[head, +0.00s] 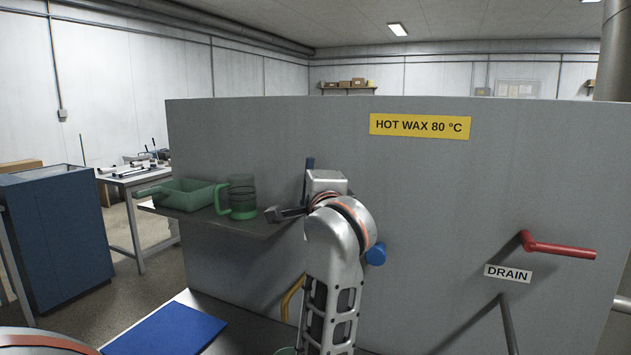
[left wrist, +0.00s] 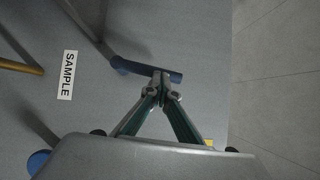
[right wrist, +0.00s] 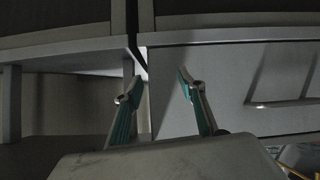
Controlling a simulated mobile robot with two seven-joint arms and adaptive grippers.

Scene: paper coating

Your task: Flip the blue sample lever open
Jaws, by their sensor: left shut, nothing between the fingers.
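The blue sample lever (head: 310,163) shows its upper end in the head view, standing upright on the grey panel behind my left wrist. In the left wrist view the lever (left wrist: 140,69) lies across the picture near the SAMPLE label (left wrist: 68,75). My left gripper (left wrist: 163,82) is shut and empty, its tips overlapping the lever near its free end; I cannot tell whether they touch it. In the head view my left wrist hides the fingertips and lower lever. My right gripper (right wrist: 157,80) is open and empty in the right wrist view, away from the lever.
A yellow spout (head: 292,298) and a blue knob (head: 376,253) sit below the lever. A shelf with a green tray (head: 185,194) and a green jug (head: 242,200) is left. A red drain handle (head: 560,249) is right. A blue mat (head: 165,330) lies in front.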

